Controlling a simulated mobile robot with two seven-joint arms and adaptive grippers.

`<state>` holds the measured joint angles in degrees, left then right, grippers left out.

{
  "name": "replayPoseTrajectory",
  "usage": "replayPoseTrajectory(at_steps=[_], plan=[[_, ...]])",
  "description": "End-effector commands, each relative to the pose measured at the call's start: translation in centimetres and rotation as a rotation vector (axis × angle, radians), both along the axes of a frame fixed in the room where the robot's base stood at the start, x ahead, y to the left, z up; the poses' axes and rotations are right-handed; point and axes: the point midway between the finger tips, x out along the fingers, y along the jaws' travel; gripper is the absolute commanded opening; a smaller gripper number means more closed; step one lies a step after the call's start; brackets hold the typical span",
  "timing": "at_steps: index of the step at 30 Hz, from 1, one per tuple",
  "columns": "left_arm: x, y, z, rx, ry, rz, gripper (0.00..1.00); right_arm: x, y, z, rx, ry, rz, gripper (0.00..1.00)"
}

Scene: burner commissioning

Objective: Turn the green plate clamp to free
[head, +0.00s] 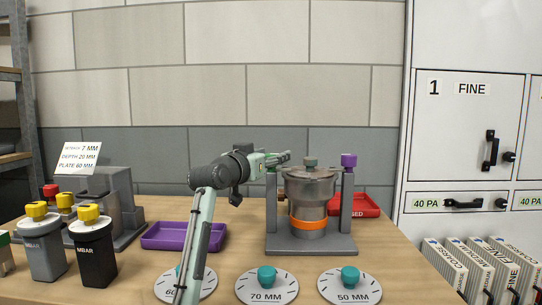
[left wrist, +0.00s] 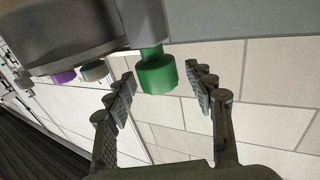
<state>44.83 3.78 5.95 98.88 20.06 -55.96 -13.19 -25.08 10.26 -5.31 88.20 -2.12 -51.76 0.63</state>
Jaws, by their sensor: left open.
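The green plate clamp (left wrist: 157,74) is a green knob at the top of a grey post, and shows in the left wrist view. My left gripper (left wrist: 164,84) is open, with one finger on each side of the clamp and visible gaps to both. In the head view my left gripper (head: 281,158) is at the top of the burner stand's left post (head: 271,205) and largely hides the clamp. The purple clamp (head: 349,160) tops the right post. The metal burner (head: 308,190) stands between the posts, with an orange ring (head: 308,223) low on it.
A purple tray (head: 160,240) lies left of the stand, and a red tray (head: 367,206) is behind its right side. Three round dials with teal knobs, including the 70 MM dial (head: 266,292), line the front. Yellow-topped canisters (head: 94,250) stand left. Boxes (head: 458,270) stand right.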

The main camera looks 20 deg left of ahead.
Motion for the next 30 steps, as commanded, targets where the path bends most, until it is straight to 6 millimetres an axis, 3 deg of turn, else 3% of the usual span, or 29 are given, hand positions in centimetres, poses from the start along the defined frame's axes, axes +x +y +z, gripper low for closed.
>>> replayPoseTrajectory(at_steps=[2, 13, 23, 30], plan=[[-0.01, -0.01, 0.00, 0.000, 0.000, 0.000, 0.51, 0.03, 0.01, 0.02, 0.000, 0.000, 0.000, 0.40], [-0.03, 0.00, -0.01, -0.001, 0.000, 0.000, 0.05, 0.05, 0.00, 0.02, 0.000, 0.000, -0.001, 0.40], [-0.03, -0.15, -0.04, -0.002, 0.000, 0.044, 0.04, 0.06, 0.00, 0.04, 0.000, 0.000, -0.001, 0.40], [-0.06, -0.31, 0.00, -0.003, -0.001, 0.189, 0.04, 0.09, 0.03, 0.05, 0.001, 0.000, -0.002, 0.40]])
